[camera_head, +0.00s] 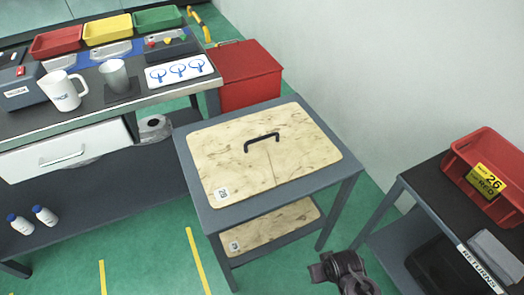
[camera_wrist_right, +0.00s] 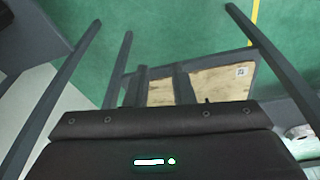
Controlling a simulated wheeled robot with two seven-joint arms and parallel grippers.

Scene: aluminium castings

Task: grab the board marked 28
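A pale wooden board (camera_head: 230,160) with a black handle (camera_head: 262,141) lies flat on top of a grey table. A small white label (camera_head: 222,193) is at its front left corner. A second wooden board (camera_head: 275,226) lies on the shelf below, with its own label (camera_head: 234,245). Both labels are too small to read surely. A board with a label also shows in the right wrist view (camera_wrist_right: 213,82), probably the lower one. My right gripper (camera_head: 328,268) is in front of the table's right side, apart from both boards; its fingers look open and empty (camera_wrist_right: 161,85). My left gripper is out of view.
The grey table (camera_head: 345,178) has legs near my right gripper. A returns table (camera_head: 410,195) with a red bin (camera_head: 465,180) stands at right. A workbench (camera_head: 90,121) with mugs and trays is at left. A red box (camera_head: 250,90) stands behind. Green floor (camera_head: 160,240) is free in front.

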